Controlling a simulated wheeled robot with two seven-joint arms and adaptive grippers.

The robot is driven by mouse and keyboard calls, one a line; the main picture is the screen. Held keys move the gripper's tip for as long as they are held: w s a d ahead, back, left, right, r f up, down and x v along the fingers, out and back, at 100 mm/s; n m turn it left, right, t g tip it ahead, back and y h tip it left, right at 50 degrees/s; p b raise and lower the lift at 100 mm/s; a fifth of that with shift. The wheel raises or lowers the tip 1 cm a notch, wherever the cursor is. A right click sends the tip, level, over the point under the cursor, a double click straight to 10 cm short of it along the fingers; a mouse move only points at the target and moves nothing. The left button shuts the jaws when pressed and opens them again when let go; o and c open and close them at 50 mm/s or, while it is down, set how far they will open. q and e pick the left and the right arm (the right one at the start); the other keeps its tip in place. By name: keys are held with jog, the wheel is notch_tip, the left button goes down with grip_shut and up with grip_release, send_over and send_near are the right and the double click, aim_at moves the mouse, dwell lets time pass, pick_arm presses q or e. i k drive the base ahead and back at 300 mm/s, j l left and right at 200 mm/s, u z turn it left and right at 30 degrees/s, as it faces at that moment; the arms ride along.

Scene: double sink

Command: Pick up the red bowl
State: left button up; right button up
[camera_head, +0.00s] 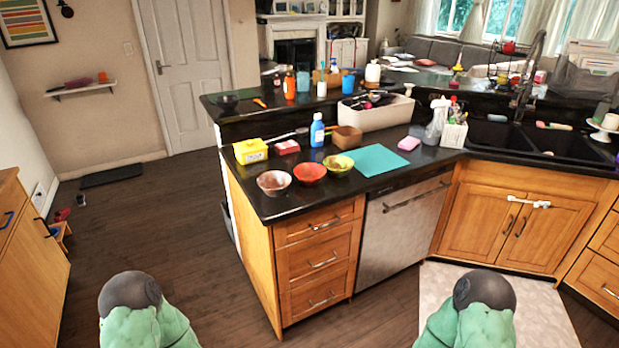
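The red bowl (309,173) sits upright on the black counter (381,184), near its front left end. A pinkish-brown bowl (274,183) stands to its left, and a yellow-green bowl (338,164) stands to its right, close beside it. Parts of my two arms, green with dark rounded caps, show at the bottom edge on the left and right. Both are well below and apart from the bowls. Neither of my grippers shows in this view.
A yellow box (250,151), a blue bottle (317,131) and a brown container (347,137) stand behind the bowls. A cyan sheet (379,160) lies to their right. Drawers (320,262) and a dishwasher (403,227) front the counter. Dark floor is open at left.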

aim_at(310, 174)
jog(key=i+j+z, duration=0.1)
jog(key=j, duration=0.2)
jog(key=i+j+z, duration=0.1)
jog(key=i+j, duration=0.15)
jog(key=i+j+z, duration=0.15)
jog(key=j, duration=0.25)
jog(key=i+j+z, duration=0.1)
jog(key=j, duration=0.25)
jog(key=i+j+z, duration=0.1)
jog(key=j, duration=0.25)
jog(key=i, duration=0.05)
